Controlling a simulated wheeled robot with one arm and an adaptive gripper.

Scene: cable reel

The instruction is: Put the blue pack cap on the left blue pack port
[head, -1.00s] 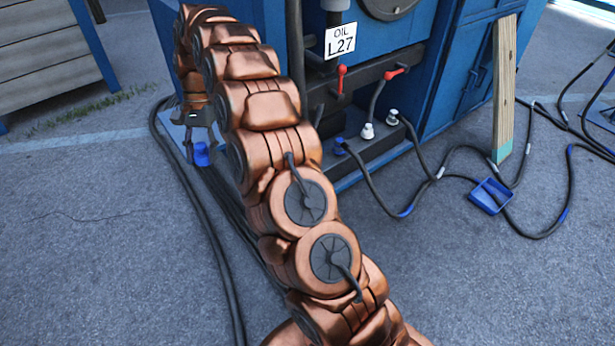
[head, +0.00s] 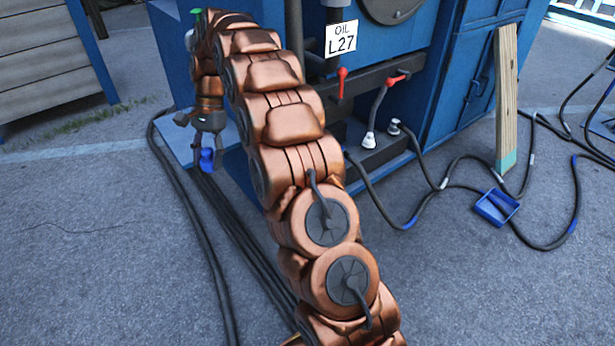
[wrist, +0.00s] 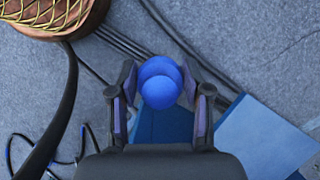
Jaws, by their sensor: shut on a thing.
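The blue pack cap (head: 206,159) hangs at the tip of my gripper (head: 207,152), to the left of the blue machine in the head view. In the wrist view the round blue cap (wrist: 160,82) sits between the two fingers of my gripper (wrist: 160,90), which are shut on it. The cap appears to be above the ground, clear of other things. I cannot make out the left blue pack port in either view. My arm covers part of the machine's lower front.
The blue machine (head: 455,60) has an L27 sign (head: 341,39), red-handled valves and pale hose fittings (head: 369,140). A plank (head: 506,100) leans at the right, near a blue tray (head: 496,207). Black hoses (head: 195,225) cross the ground. Open paving lies at the left.

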